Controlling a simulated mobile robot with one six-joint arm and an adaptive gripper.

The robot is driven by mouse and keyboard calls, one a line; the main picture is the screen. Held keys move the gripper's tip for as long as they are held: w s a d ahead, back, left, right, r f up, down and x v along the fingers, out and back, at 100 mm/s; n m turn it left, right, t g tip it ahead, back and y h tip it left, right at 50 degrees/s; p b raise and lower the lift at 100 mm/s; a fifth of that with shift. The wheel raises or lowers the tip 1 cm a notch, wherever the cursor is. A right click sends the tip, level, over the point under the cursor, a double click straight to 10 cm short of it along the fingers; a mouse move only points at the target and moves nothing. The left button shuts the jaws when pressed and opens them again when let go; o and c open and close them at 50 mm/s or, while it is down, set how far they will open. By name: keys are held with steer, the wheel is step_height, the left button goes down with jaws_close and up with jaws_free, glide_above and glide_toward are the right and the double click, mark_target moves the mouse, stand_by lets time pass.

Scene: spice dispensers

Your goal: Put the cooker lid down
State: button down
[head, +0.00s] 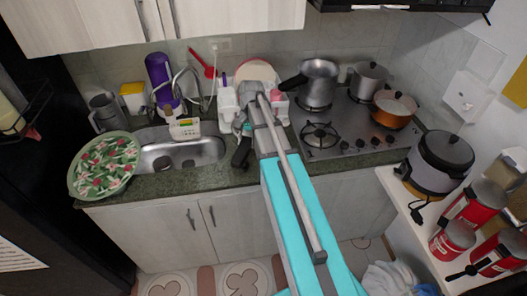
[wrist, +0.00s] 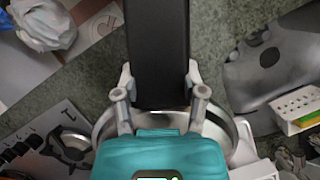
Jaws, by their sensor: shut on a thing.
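My gripper (head: 243,124) is over the counter between the sink and the stove. In the wrist view, my gripper (wrist: 159,98) has its fingers on both sides of the long black handle (wrist: 158,50) of the cooker lid. The lid's round silver rim (wrist: 106,122) shows below the fingers, partly hidden by the gripper body. In the head view, the black handle (head: 241,153) points toward the counter's front edge, and most of the lid is hidden by my arm. I cannot tell whether the lid touches the counter. A silver cooker pot (head: 319,88) stands on the stove.
The sink (head: 205,150) with a sponge box (head: 185,128) is left of my gripper. The stove (head: 335,135) with pots is right. White holders (head: 228,103) stand close behind. The green counter (head: 215,178) has a narrow clear strip in front.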

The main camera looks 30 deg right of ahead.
mark_target(244, 136)
steer(key=shift+s+d+r+m+t+p, duration=0.4)
steer(key=shift+d+m+t, duration=0.2)
steer(key=shift+m, duration=1.55)
steer(key=shift+s+d+r+m+t+p, duration=0.25)
steer(key=shift+s+d+m+t, duration=0.4)
steer(key=shift+m, duration=1.55)
steer(key=shift+s+d+r+m+t+p, duration=0.35)
steer(key=shift+m+t, duration=0.4)
steer(key=shift+m, duration=1.4)
steer(key=shift+f, duration=0.15)
steer(key=w+f+b, duration=0.1)
steer(key=w, duration=0.2)
steer(key=w+a+f+b, duration=0.1)
steer(key=w+f+b, duration=0.1)
steer(key=w, duration=0.1)
steer(key=w+f+b, duration=0.1)
steer(key=w, duration=0.2)
steer(key=shift+a+f, duration=0.15)
steer(key=shift+a, duration=0.25)
steer(key=w+f+b, duration=0.2)
steer(key=w+a+f+b, duration=0.1)
steer(key=w+f+b, duration=0.1)
steer(key=b, duration=0.1)
steer(key=shift+f, duration=0.35)
steer(key=shift+s, duration=0.1)
